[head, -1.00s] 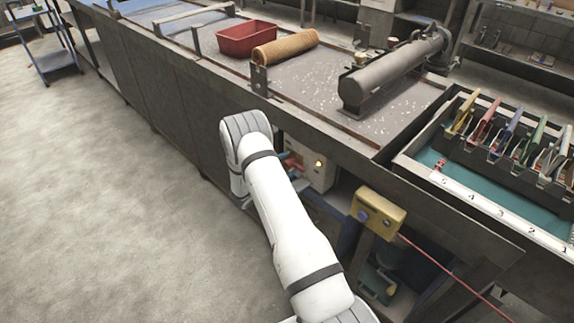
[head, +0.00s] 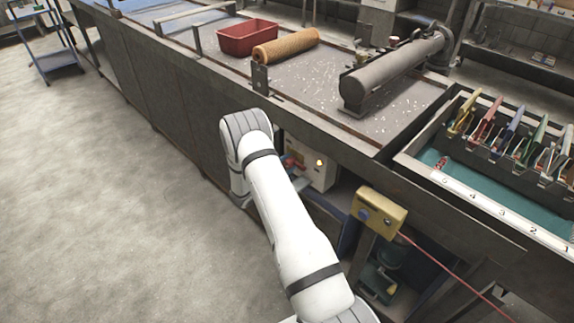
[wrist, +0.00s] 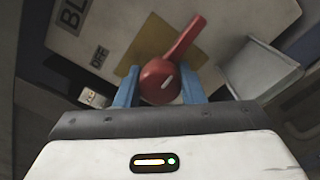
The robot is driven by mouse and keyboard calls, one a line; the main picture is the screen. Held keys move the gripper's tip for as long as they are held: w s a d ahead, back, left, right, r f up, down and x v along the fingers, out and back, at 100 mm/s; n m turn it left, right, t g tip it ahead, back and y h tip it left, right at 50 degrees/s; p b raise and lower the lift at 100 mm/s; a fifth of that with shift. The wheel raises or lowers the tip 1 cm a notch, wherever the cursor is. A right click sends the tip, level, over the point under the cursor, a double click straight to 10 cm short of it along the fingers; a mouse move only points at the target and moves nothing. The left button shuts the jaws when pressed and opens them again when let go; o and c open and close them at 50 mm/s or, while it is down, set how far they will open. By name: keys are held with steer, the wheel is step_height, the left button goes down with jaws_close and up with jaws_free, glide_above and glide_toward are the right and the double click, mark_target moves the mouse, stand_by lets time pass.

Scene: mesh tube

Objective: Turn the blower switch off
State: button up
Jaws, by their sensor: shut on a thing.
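The blower switch is a red rotary handle (wrist: 160,82) on a tan plate (wrist: 152,42), seen in the wrist view. In the head view the white switch box (head: 312,165) sits under the bench, and my arm hides most of the handle.
A small lit rocker or lamp (wrist: 95,97) is left of the gripper. A grey box-like bracket (wrist: 262,68) is at right. In the head view, a yellow control box (head: 379,212) with a red cable hangs right of the switch box. The floor at left is clear.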

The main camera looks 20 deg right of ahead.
steer(key=n+b, duration=0.2)
steer(key=n, duration=0.1)
steer(key=shift+s+f+n, duration=0.1)
steer(key=shift+f+n, duration=0.05)
steer(key=shift+n, duration=0.15)
steer(key=n+b, duration=0.1)
steer(key=n, duration=0.3)
steer(key=shift+d+n+b, duration=0.1)
steer(key=shift+n+b, duration=0.2)
steer(key=shift+b, duration=0.05)
steer(key=n, duration=0.4)
steer(key=shift+n, duration=2.5)
steer(key=shift+s, duration=0.1)
steer(key=o, duration=1)
steer(key=v, duration=0.7)
steer(key=shift+a, duration=0.35)
